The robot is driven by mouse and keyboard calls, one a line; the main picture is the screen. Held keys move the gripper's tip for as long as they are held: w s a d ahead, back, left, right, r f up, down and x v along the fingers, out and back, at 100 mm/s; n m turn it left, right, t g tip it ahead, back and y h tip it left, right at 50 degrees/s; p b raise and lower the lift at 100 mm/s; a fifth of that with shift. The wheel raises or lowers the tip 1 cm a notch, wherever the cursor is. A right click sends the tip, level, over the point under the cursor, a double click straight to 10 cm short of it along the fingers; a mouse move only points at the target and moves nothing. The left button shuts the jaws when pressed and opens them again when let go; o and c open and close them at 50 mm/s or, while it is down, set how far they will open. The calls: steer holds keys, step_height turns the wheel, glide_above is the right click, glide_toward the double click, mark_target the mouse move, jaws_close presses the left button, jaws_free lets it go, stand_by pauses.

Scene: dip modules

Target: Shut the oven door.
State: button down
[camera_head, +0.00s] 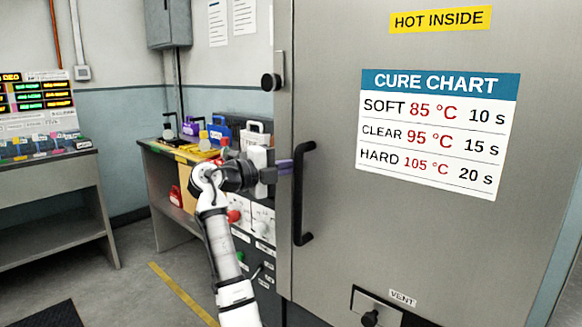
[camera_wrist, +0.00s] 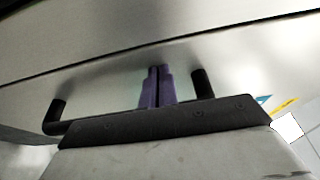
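The oven door (camera_head: 325,70) is a large grey metal panel filling the right of the head view, with a cure chart on it. It also fills the upper wrist view (camera_wrist: 100,75). Its black handle (camera_head: 304,195) is a vertical bar near the door's left edge; it shows in the wrist view (camera_wrist: 204,84) too. My gripper (camera_head: 284,167) is at the left of the handle. Its purple fingers (camera_wrist: 156,88) are together, close to the door between the handle's ends. Whether they touch the door or handle is unclear. How far the door stands open cannot be told.
A workbench (camera_head: 160,149) with coloured containers stands behind my arm. A control panel (camera_head: 256,222) with knobs is left of the door's lower edge. A second bench (camera_head: 45,175) is at far left. Floor between the benches is clear, with a yellow line (camera_head: 180,291).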

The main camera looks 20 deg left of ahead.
steer(key=shift+w+d+r, duration=0.3)
steer(key=shift+w+d, duration=0.3)
steer(key=shift+w, duration=0.25)
steer(key=b+v, duration=0.1)
steer(key=v, duration=1.5)
steer(key=shift+w+f+b, duration=0.15)
steer(key=shift+f+b, duration=0.1)
steer(key=shift+b, duration=0.05)
steer(key=shift+a, duration=0.15)
